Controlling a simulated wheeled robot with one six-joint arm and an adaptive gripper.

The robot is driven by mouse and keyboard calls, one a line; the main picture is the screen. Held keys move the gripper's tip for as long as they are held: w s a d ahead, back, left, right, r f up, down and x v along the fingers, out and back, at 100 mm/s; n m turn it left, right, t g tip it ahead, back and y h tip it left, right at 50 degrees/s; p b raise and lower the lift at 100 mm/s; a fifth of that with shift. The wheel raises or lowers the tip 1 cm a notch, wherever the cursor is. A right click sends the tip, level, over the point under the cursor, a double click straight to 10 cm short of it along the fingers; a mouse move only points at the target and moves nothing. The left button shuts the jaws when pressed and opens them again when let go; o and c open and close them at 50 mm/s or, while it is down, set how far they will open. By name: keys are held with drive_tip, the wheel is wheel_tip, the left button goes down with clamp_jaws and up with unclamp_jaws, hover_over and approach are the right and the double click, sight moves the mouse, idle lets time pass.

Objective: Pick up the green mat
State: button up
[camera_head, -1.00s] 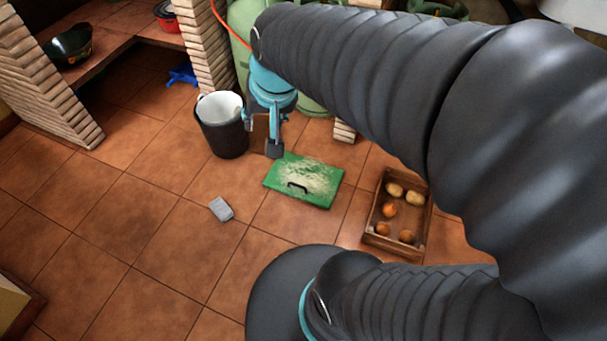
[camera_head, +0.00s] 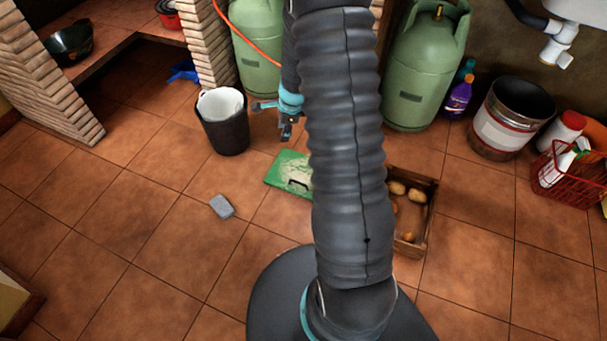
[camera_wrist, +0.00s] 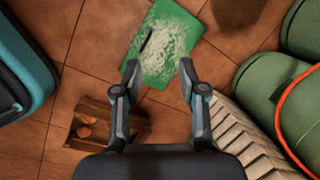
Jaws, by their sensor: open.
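The green mat (camera_head: 276,181) lies flat on the tiled floor, with a pale worn patch and a dark handle-like piece on it. In the head view my arm hides its right part. In the wrist view the mat (camera_wrist: 187,65) lies ahead of the fingertips, at the upper middle. My gripper (camera_wrist: 158,68) is open and empty, its two fingers spread apart above the mat's near edge. In the head view my gripper (camera_head: 285,132) hangs behind the mat, beside the bucket, partly hidden by my arm.
A dark bucket (camera_head: 224,137) stands left of my gripper. A wooden crate (camera_head: 428,215) of potatoes stands right of the mat. A grey block (camera_head: 222,207) lies on the floor. Green gas cylinders (camera_head: 417,75) and a brick pillar (camera_head: 208,50) stand behind. The left floor is clear.

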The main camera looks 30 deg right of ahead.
drive_tip(key=s+d+f+m+g, duration=0.1)
drive_tip(key=d+f+m, duration=0.25)
drive_tip(key=f, duration=0.65)
drive_tip(key=s+d+f+m, duration=0.15)
drive_tip(key=f+m, duration=0.25)
drive_tip(key=f, duration=0.5)
drive_tip(key=b, duration=0.2)
hover_over(299, 183)
drive_tip(key=shift+n, duration=0.25)
drive_tip(key=f, duration=0.8)
drive_tip(key=shift+d, duration=0.25)
drive_tip(key=shift+w+a+f+b, duration=0.15)
drive_tip(key=shift+f+b, duration=0.15)
drive_tip(key=shift+f, duration=1.15)
drive_tip(key=shift+a+f+b, duration=0.1)
drive_tip(key=shift+f+b, duration=0.2)
drive_tip(key=shift+f, duration=1.15)
clamp_jaws()
